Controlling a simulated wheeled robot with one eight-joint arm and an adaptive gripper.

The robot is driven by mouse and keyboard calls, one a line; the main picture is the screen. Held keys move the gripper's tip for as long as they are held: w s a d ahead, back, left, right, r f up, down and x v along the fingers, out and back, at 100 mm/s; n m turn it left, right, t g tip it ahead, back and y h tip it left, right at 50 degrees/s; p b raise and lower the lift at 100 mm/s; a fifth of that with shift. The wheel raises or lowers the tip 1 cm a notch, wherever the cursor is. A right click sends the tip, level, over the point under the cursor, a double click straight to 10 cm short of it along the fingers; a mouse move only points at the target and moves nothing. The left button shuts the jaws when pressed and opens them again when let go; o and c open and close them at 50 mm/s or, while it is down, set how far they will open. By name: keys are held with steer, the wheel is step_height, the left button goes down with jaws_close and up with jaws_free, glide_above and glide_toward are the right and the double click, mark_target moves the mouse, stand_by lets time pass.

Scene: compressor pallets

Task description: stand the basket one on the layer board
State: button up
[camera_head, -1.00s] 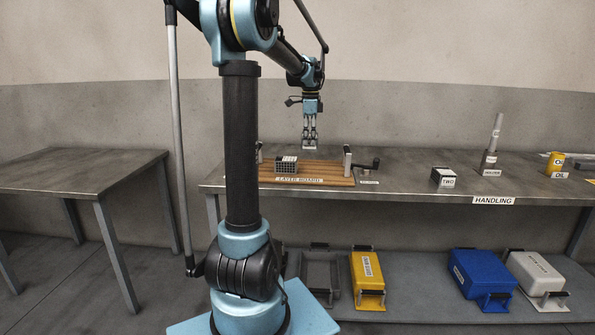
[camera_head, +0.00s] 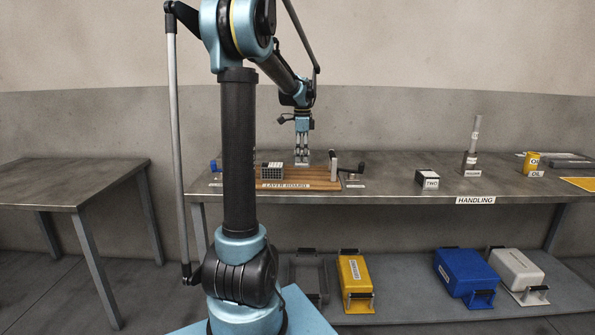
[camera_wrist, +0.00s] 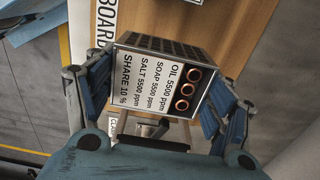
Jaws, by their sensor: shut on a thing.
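My gripper (camera_head: 302,158) is shut on a small basket (camera_wrist: 160,80). In the wrist view the basket sits between the two blue fingers, with a dark mesh side and a pale printed face with three copper rings. The print reads oil, soap, salt and share; no "one" is legible. In the head view only a small pale part shows at the fingertips. The wooden layer board (camera_head: 325,184) lies on the bench below; it also shows in the wrist view (camera_wrist: 218,40). The held basket is low over its right part; I cannot tell whether they touch.
A gridded block (camera_head: 273,172) stands on the board left of my gripper. An upright post (camera_head: 333,170) with a dark crank (camera_head: 352,171) is close on the right. A box marked TWO (camera_head: 427,179) stands farther right. The bench between crank and box is clear.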

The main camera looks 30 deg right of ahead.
mark_target(302, 166)
steer(key=shift+f, duration=2.8)
steer(key=o, duration=1.4)
steer(key=shift+f, duration=0.1)
step_height(302, 166, up, 12)
steer(key=shift+r, duration=0.15)
steer(key=s+a+f+n, duration=0.2)
steer(key=a+n, duration=0.2)
steer(key=a, duration=0.4)
steer(key=s+a+f+n, duration=0.1)
steer(key=s+a+n, duration=0.2)
steer(key=a, duration=0.6)
steer(key=s+a+f+n, duration=0.2)
steer(key=a+n, duration=0.2)
steer(key=a, duration=0.4)
steer(key=s+a+f+n, duration=0.4)
steer(key=s+a+f, duration=0.1)
steer(key=s+a+f+n+t, duration=0.1)
steer(key=s+a+f+n, duration=0.4)
steer(key=s+f, duration=0.1)
steer(key=s+a+f+n+t, duration=0.1)
steer(key=s+a+f+n, duration=0.3)
steer(key=s+a+f, duration=0.1)
steer(key=shift+s+a+f+n, duration=0.2)
steer(key=shift+a+f+n, duration=0.15)
steer(key=shift+a+n, duration=0.1)
